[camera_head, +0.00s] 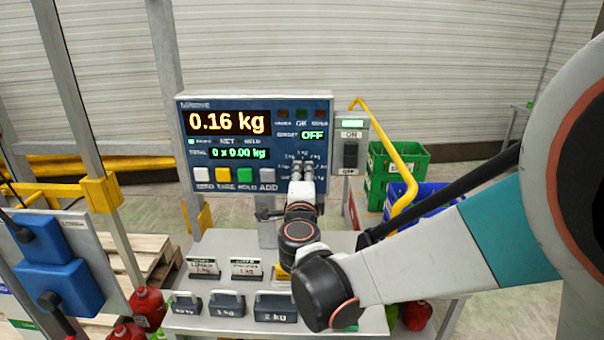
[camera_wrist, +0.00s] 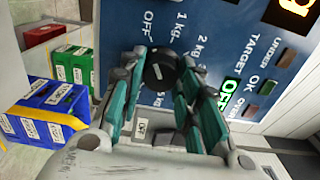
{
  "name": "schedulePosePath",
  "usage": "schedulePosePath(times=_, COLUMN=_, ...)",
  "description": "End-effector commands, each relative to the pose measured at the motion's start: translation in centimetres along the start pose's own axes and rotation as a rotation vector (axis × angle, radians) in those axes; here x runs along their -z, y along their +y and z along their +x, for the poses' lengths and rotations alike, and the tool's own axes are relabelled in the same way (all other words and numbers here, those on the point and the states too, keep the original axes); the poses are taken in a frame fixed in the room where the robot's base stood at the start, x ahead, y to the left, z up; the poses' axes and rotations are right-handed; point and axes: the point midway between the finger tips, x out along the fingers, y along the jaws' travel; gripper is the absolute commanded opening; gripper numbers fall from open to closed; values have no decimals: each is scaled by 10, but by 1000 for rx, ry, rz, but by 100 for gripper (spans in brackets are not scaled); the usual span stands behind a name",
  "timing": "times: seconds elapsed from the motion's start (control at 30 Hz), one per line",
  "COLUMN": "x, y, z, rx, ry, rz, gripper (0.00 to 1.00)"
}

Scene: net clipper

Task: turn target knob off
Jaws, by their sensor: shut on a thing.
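The target knob (camera_wrist: 160,68) is a round black dial on the blue scale panel, in the wrist view. My gripper (camera_wrist: 161,78) is shut on the knob, with one teal-padded finger on each side of it. Labels OFF, 1 kg and 2 kg stand around the dial; I cannot tell surely which one its mark points at. In the head view my gripper (camera_head: 302,172) is at the lower right of the scale panel (camera_head: 222,168) and hides the knob. The green target readout (camera_head: 313,135) shows OFF; it also shows in the wrist view (camera_wrist: 228,93).
The main display (camera_head: 227,122) reads 0.16 kg. Several coloured buttons (camera_head: 235,176) sit left of my gripper. An on/off switch box (camera_head: 350,150) and a yellow rail (camera_head: 410,180) stand close on the right. Weights (camera_head: 227,304) lie on the shelf below.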

Motion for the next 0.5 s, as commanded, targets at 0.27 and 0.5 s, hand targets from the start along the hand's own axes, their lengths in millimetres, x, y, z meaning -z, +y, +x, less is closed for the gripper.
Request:
schedulePosePath(times=0.27, x=-1, y=-1, z=1, rx=1, ry=-1, rz=-36, gripper=7)
schedulePosePath(times=0.5, x=-1, y=-1, z=1, rx=1, ry=-1, rz=-37, gripper=7)
